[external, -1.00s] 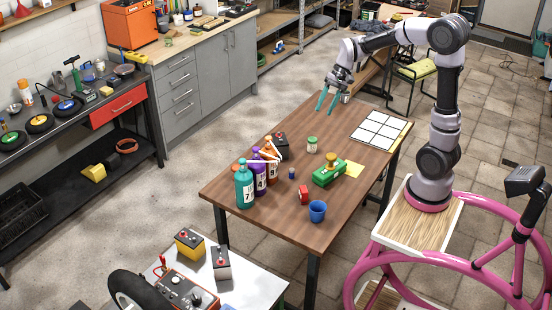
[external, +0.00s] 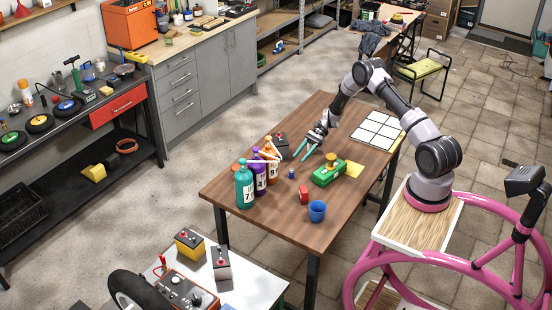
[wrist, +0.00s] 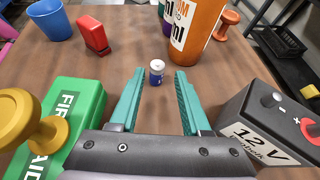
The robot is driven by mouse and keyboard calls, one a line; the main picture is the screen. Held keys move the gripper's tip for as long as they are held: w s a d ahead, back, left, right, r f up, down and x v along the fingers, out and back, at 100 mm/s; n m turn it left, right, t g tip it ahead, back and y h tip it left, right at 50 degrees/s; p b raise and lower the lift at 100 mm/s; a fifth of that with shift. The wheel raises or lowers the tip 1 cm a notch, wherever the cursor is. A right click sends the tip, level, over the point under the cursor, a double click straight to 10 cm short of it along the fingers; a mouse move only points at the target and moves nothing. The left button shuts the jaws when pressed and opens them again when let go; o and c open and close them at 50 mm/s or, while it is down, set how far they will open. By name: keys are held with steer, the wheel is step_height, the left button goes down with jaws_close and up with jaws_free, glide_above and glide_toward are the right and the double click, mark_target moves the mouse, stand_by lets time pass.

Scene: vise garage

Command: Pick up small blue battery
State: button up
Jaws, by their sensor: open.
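The small blue battery (external: 291,173) stands upright on the wooden table (external: 255,205). In the wrist view the battery (wrist: 156,72) has a pale top and a dark blue body, and it sits just beyond the fingertips, between their lines. My gripper (external: 305,155) is open, with two teal fingers low over the table and pointing at the battery. In the wrist view my gripper (wrist: 157,78) has nothing between its fingers.
A green first aid box (wrist: 70,125) with a yellow knob is close on the left, and a 12 V battery (wrist: 255,130) on the right. An orange bottle (wrist: 195,30), a red object (wrist: 93,36) and a blue cup (wrist: 50,18) stand beyond.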

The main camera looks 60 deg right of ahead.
mark_target(290, 172)
steer(key=shift+a+f, duration=0.1)
steer(key=shift+f, duration=0.4)
steer(key=x, duration=1)
steer(key=shift+s+a+f, duration=0.1)
steer(key=shift+a+f, duration=0.05)
jaws_close()
